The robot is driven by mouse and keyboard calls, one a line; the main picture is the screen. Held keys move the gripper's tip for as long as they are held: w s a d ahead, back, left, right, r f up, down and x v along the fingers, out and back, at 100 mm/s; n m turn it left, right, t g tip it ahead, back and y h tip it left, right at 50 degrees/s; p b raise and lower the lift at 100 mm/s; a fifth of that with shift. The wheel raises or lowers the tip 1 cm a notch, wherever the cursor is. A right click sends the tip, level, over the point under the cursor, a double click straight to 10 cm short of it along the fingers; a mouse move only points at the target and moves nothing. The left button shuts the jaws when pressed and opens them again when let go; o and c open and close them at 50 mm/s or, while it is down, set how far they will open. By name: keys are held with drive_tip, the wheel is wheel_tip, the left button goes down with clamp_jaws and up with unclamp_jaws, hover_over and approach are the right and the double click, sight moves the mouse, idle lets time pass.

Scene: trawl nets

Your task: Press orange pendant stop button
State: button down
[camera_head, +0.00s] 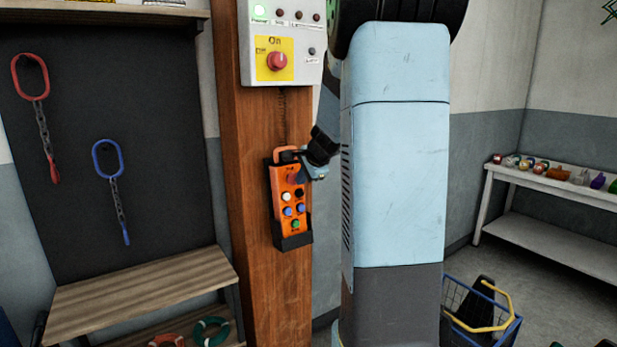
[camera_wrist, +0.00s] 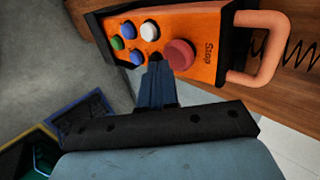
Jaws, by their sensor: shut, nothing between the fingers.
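The orange pendant (camera_head: 277,205) hangs in a black holder on the wooden post. In the wrist view the pendant (camera_wrist: 208,62) lies across the top, with a red round stop button (camera_wrist: 179,54) beside the word "Stop". White, blue, green and black buttons sit further along its face. My gripper (camera_wrist: 157,64) is shut and empty, its tips right at the edge of the stop button. I cannot tell whether they touch it. In the head view my gripper (camera_head: 304,168) is beside the pendant's upper part, and the stop button is partly hidden there.
A control box (camera_head: 281,43) with a red knob on yellow is above the pendant on the post (camera_head: 247,150). A wooden bench (camera_head: 140,295) stands left, below hanging chain slings. A blue basket (camera_head: 483,318) is on the floor at right, near a white shelf (camera_head: 560,188).

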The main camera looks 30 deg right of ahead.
drive_tip(key=shift+w+f, duration=0.1)
drive_tip(key=shift+w, duration=0.65)
drive_tip(key=shift+w+a, duration=0.15)
drive_tip(key=shift+w, duration=0.75)
approach(295, 176)
drive_tip(key=s, duration=0.2)
drive_tip(key=s+r, duration=0.1)
drive_tip(key=s, duration=0.2)
drive_tip(key=shift+s, duration=0.25)
